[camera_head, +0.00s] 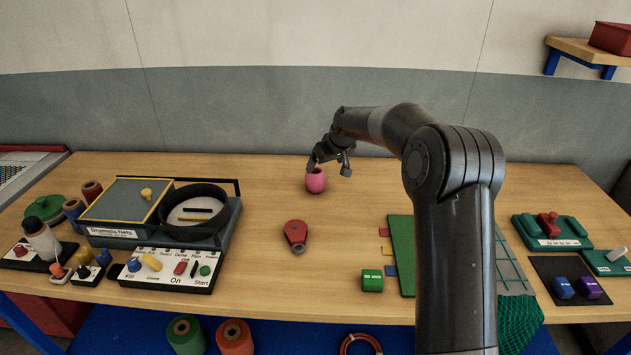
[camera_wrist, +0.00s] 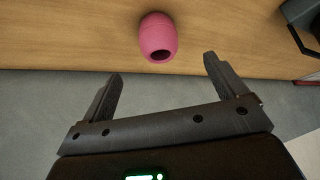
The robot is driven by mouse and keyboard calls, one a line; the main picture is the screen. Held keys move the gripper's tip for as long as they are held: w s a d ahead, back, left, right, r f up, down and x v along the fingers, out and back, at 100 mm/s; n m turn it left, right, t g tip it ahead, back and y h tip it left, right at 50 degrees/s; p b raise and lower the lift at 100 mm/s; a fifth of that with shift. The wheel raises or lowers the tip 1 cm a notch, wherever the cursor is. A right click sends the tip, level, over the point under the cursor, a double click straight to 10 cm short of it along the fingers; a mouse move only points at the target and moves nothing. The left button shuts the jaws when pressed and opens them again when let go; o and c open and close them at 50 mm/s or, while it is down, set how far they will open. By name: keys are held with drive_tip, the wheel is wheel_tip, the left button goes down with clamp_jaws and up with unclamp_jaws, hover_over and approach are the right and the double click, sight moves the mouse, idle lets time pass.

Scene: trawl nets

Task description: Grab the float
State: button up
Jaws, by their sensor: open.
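The float (camera_head: 316,181) is a small pink, rounded piece standing on the wooden table towards the back, near the middle. In the wrist view the float (camera_wrist: 158,37) shows a dark hole in its end and lies beyond the fingertips, between their lines. My gripper (camera_head: 329,163) is right by the float in the head view, reaching from the right. In the wrist view my gripper (camera_wrist: 162,68) is open, with its two fingers wide apart and nothing between them. I cannot tell from the head view whether a finger touches the float.
A red pulley-like piece (camera_head: 295,235) lies in front of the float. A machine with a black ring (camera_head: 192,213) and a button panel (camera_head: 160,270) stand at left. A green block (camera_head: 372,280) and a green board (camera_head: 401,240) lie at right. The table around the float is clear.

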sight(315, 178)
drive_tip(key=x, duration=1.3)
drive_tip(key=shift+w, duration=0.55)
drive_tip(key=c, duration=1.1)
